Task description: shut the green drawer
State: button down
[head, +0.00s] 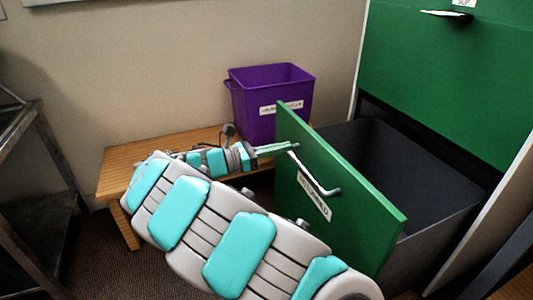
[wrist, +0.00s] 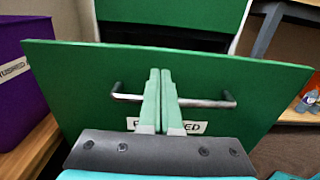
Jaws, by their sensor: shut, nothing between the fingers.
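The green drawer (head: 350,195) is pulled well out of its cabinet, and its dark, empty-looking inside shows behind the green front in the head view. A metal bar handle (head: 316,178) and a white label are on the front. My gripper (head: 296,146) is at the outer side of the front, near the handle. In the wrist view my gripper (wrist: 160,72) has its fingers together, across the middle of the handle (wrist: 205,103), with the green front (wrist: 75,90) beyond. I cannot tell whether the fingertips touch the front.
A purple bin (head: 262,112) with a white label stands on a wooden bench (head: 125,175) behind my arm. The green cabinet (head: 450,75) has a closed upper drawer. A metal shelf (head: 30,150) stands at the left. In the wrist view a small blue-grey object (wrist: 308,100) sits on a shelf at the right.

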aim_at(313, 140)
jog(key=x, duration=0.6)
jog(key=shift+d+b, duration=0.25)
jog(key=shift+b, duration=0.1)
jog(key=p+x, duration=0.8)
jog(key=x, duration=2.7)
jog(key=shift+w+d, duration=0.1)
jog(key=v, duration=1.4)
jog(key=shift+f, duration=0.15)
